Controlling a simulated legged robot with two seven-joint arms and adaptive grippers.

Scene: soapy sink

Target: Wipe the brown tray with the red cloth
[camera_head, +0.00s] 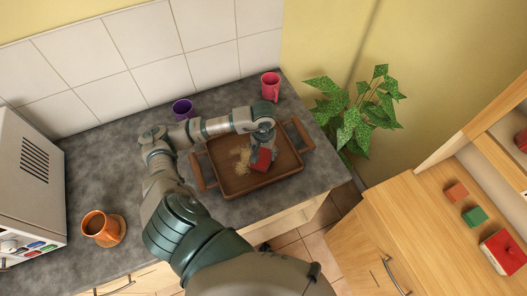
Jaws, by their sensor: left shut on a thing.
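The brown tray (235,188) lies on the grey counter, with raised rims and a handle at its left and right ends. A pale yellowish stain (242,158) marks the left middle of its floor. My left gripper (262,148) is over the right middle of the tray, pointing down. It is shut on the red cloth (261,160), which is at the tray floor just right of the stain. I cannot tell how firmly the cloth touches the floor. My right gripper is not in view.
A purple mug (183,108) and a pink mug (270,86) stand behind the tray. An orange mug (102,228) and a white appliance (28,185) are at the left. A plant (358,115) is beyond the counter's right end. A wooden cabinet at right bears small blocks (474,217).

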